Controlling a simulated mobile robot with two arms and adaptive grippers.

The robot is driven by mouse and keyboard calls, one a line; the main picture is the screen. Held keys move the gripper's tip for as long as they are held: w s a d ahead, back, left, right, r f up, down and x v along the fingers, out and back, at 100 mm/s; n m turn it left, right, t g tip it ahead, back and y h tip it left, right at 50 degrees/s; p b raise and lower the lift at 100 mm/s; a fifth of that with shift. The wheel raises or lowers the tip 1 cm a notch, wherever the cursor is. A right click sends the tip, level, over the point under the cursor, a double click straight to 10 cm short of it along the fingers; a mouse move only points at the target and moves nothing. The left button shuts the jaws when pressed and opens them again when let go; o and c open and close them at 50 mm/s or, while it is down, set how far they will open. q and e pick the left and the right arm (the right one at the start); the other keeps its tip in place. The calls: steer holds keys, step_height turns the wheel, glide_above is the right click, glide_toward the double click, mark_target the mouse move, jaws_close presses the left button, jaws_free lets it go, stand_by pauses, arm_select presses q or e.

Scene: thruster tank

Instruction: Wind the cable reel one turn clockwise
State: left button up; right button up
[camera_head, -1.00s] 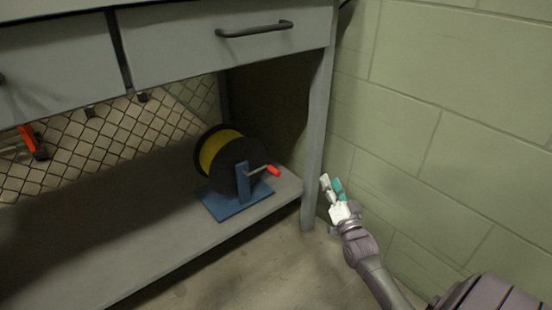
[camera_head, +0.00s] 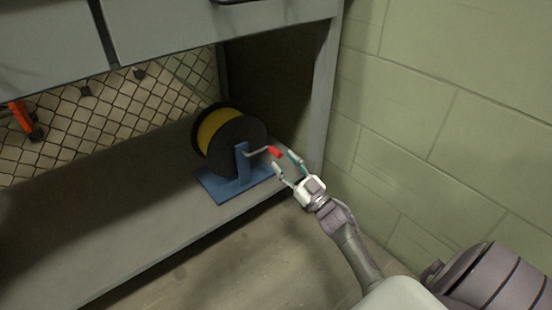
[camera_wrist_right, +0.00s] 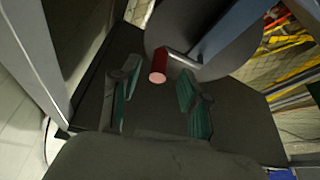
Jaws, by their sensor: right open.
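The cable reel (camera_head: 237,133) stands on the lower shelf, with black side discs, yellow cable (camera_head: 208,129) and a blue stand (camera_head: 224,186). Its crank has a red handle (camera_head: 274,152) pointing out toward the right. My right gripper (camera_head: 285,164) is open, with its fingertips close to the red handle. In the right wrist view the handle (camera_wrist_right: 158,67) shows beyond and between the two teal-padded fingers of the right gripper (camera_wrist_right: 157,90). I cannot tell whether a finger touches it. My left gripper is not in view.
The grey bench leg (camera_head: 323,95) stands just right of the reel, beside the green block wall (camera_head: 430,120). Drawers (camera_head: 200,30) hang above the shelf (camera_head: 120,235). A wire mesh (camera_head: 90,120) is behind. The shelf left of the reel is clear.

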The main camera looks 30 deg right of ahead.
mark_target(276, 153)
steer(key=shift+b+x, duration=0.6)
steer(key=shift+x, duration=1.55)
steer(key=shift+c, duration=0.4)
jaws_close()
